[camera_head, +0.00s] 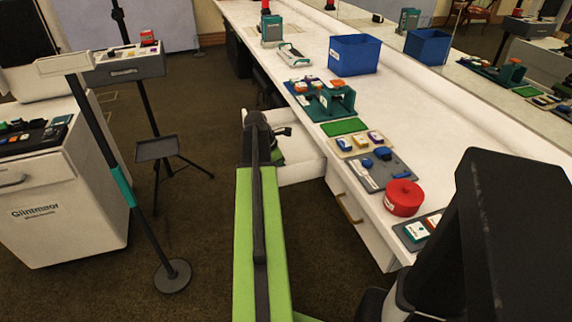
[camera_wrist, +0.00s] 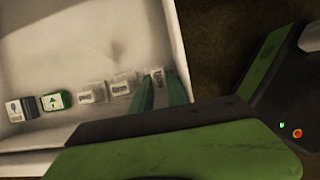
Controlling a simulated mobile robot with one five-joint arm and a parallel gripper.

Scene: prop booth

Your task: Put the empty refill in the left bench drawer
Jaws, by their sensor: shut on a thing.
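The left bench drawer (camera_head: 303,170) is pulled out from the white bench, and the end of my arm is over it. In the wrist view the white inside of the drawer (camera_wrist: 90,45) fills the left side. My gripper (camera_wrist: 161,86) has its green fingers shut on a small white refill (camera_wrist: 157,76) with dark lettering, over the drawer near its right wall. I cannot tell whether the refill touches the drawer floor. In the head view my arm hides the gripper's tips and the refill.
Several small pieces lie in a row in the drawer, including a green-and-white one (camera_wrist: 56,100) and a white one (camera_wrist: 91,92). A closed drawer with a brass handle (camera_head: 348,208) is to the right. A blue bin (camera_head: 354,55) and red roll (camera_head: 403,197) stand on the bench.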

